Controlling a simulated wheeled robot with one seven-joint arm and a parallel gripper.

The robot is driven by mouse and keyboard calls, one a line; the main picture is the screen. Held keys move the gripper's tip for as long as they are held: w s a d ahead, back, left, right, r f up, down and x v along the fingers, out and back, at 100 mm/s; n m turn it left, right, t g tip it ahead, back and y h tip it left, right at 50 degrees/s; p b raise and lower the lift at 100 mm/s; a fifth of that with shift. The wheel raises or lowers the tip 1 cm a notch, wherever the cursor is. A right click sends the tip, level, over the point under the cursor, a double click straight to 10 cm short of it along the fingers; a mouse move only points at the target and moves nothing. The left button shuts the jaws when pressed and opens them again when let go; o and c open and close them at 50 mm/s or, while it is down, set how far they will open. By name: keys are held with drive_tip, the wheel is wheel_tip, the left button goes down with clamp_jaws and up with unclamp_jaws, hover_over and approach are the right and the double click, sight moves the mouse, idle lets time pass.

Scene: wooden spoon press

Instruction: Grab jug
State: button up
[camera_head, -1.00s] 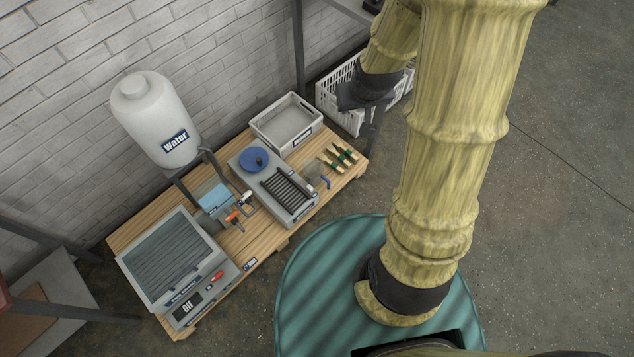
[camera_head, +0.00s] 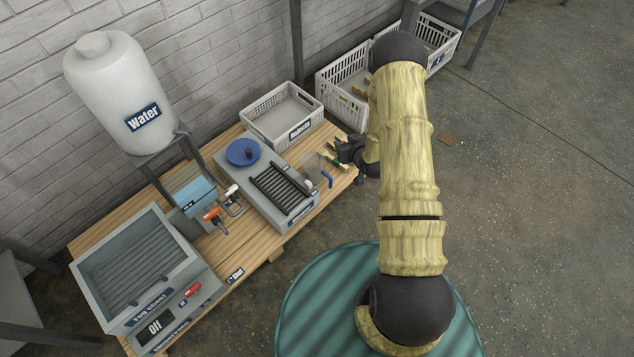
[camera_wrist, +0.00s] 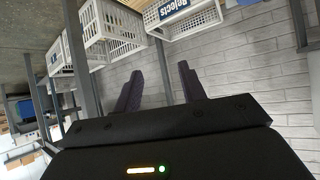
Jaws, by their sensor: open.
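The jug (camera_head: 313,165) looks like a small clear vessel with a blue handle (camera_head: 328,179). It stands at the right end of the wooden bench, beside the grey unit with the black grille. My gripper (camera_head: 343,154) is close to the right of the jug, over the bench's right end, apart from it as far as I can tell. In the wrist view my gripper (camera_wrist: 160,85) has its two dark fingers spread with nothing between them. The jug does not show in the wrist view.
A white rejects crate (camera_head: 274,143) stands behind the jug. Green-marked items lie partly hidden by my gripper. The grey grille unit (camera_head: 226,161) with a blue disc is left of the jug.

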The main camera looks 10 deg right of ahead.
drive_tip(key=s+f+t+y+b, duration=0.1)
drive_tip(key=f+b, duration=0.6)
drive_tip(key=f, duration=1)
drive_tip(key=shift+s+a+f+t+y+b, duration=0.3)
drive_tip(key=shift+s+t, duration=0.4)
drive_tip(key=shift+s, duration=0.3)
drive_tip(key=b, duration=0.6)
approach(323, 157)
drive_tip(key=w+f, duration=0.1)
drive_tip(key=w, duration=0.2)
drive_tip(key=shift+w+a+f, duration=0.1)
drive_tip(key=shift+w+a, duration=0.35)
drive_tip(key=shift+a, duration=0.1)
